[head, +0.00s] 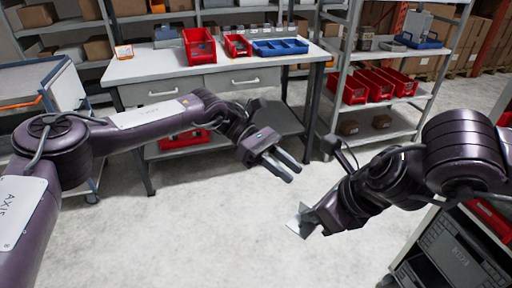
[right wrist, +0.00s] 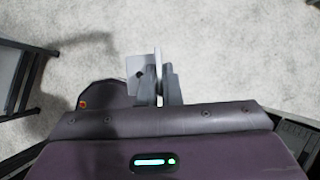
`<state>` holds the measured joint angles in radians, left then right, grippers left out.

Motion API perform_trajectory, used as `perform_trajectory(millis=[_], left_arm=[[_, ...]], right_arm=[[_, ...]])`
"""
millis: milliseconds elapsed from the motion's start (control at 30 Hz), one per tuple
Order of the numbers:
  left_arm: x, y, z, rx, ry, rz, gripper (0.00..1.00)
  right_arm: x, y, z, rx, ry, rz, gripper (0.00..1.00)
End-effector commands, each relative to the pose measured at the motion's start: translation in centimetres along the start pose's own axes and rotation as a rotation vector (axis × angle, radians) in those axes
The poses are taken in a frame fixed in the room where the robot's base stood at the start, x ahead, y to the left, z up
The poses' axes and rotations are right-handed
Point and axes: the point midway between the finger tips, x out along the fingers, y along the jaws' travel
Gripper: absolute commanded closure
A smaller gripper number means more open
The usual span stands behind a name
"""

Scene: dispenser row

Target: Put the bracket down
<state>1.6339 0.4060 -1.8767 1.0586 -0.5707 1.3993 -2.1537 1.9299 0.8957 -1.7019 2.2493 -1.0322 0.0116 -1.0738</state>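The bracket, a grey metal piece with flat faces, is in my right gripper (head: 314,214). In the head view the bracket (head: 301,222) juts out at the gripper's left end, above the floor. In the right wrist view the bracket (right wrist: 137,66) shows one plate facing the camera and a thin upright plate between the two fingers of the right gripper (right wrist: 160,84). The fingers hide its lower part. My left gripper (head: 291,172) is empty in front of the workbench, its two fingers apart with a narrow gap.
A white-topped workbench (head: 150,66) carries red bins (head: 199,47) and a blue tray (head: 280,47). A shelf rack with red bins (head: 380,86) stands at right. A dark cabinet (head: 450,250) is at lower right, a cart (head: 50,75) at left. Open floor lies between.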

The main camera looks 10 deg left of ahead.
Motion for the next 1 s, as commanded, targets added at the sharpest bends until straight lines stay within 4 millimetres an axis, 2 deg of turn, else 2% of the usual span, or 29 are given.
perform_trajectory(millis=[33,200,300,433,567,1000], left_arm=[[-1.5,-1.1,0.9,0.050,0.033,-0.024,0.69],[-4.7,-3.9,2.5,0.163,0.083,-0.089,0.69],[-5.8,-4.8,3.2,0.198,0.093,-0.107,0.69],[-5.9,-5.4,3.4,0.214,0.095,-0.118,0.69],[-4.5,-5.5,3.2,0.214,0.092,-0.121,0.69],[3.4,-6.4,2.3,0.214,0.094,-0.120,0.69]], right_arm=[[0.0,0.0,0.0,0.000,-0.001,0.000,1.00],[0.0,0.0,0.0,0.000,-0.001,0.000,1.00],[0.0,0.0,0.0,0.000,-0.001,0.000,1.00],[0.0,0.0,0.0,0.000,-0.001,0.000,1.00],[0.0,0.0,0.0,0.000,-0.001,0.000,1.00],[0.0,0.0,0.0,0.000,-0.001,0.000,1.00]])
